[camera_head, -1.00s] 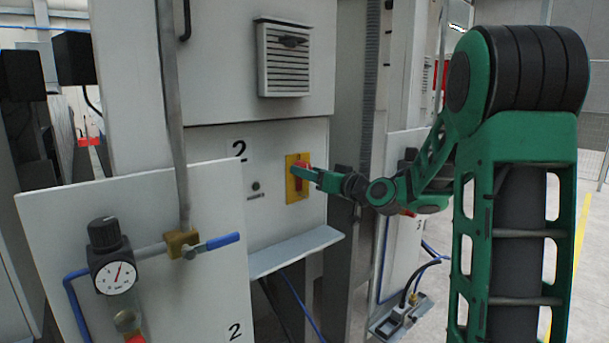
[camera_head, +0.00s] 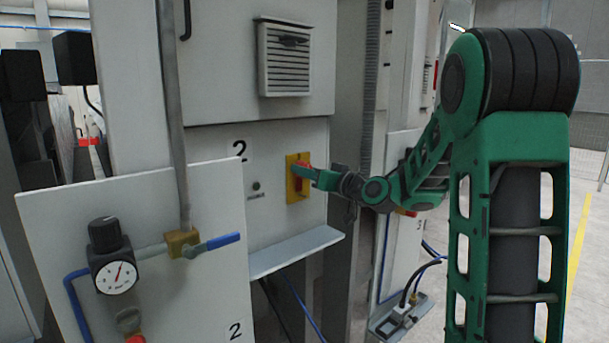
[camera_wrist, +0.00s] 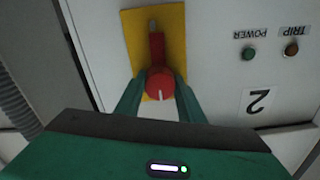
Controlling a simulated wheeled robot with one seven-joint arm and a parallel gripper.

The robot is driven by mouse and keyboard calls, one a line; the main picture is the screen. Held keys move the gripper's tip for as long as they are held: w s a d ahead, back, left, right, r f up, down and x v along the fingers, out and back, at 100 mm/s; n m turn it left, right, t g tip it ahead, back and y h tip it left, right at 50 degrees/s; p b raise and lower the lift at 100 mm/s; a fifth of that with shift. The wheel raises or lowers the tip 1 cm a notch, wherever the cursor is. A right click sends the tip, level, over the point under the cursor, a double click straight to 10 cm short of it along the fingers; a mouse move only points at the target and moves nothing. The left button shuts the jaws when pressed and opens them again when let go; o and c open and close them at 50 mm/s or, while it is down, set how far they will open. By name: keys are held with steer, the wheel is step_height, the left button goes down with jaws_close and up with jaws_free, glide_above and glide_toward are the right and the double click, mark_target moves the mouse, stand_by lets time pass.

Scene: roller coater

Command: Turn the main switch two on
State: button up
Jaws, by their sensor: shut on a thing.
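The main switch two is a red rotary handle (camera_wrist: 158,74) on a yellow plate (camera_wrist: 168,33), on the grey cabinet panel marked 2. In the head view the yellow plate (camera_head: 291,190) sits right of the number 2 label, with the red handle (camera_head: 301,172) partly behind my gripper. My gripper (camera_head: 307,172) reaches it from the right. In the wrist view my green fingers (camera_wrist: 158,92) are shut on the red knob, one on each side. The handle's bar lies along the plate's long side in the wrist view.
A grey shelf (camera_head: 295,251) juts out below the switch. A front panel with a gauge (camera_head: 117,277) and a blue-handled valve (camera_head: 213,242) stands at left. POWER (camera_wrist: 248,53) and TRIP (camera_wrist: 291,48) lamps are beside the plate.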

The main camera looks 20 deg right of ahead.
steer(key=m, duration=0.4)
steer(key=shift+d, duration=0.1)
steer(key=m, duration=0.4)
steer(key=shift+m, duration=0.4)
steer(key=m, duration=0.4)
steer(key=shift+f+m, duration=0.1)
steer(key=shift+m, duration=0.2)
steer(key=shift+d+f+m, duration=0.1)
steer(key=shift+m, duration=1.9)
steer(key=o, duration=1)
steer(key=shift+o, duration=0.2)
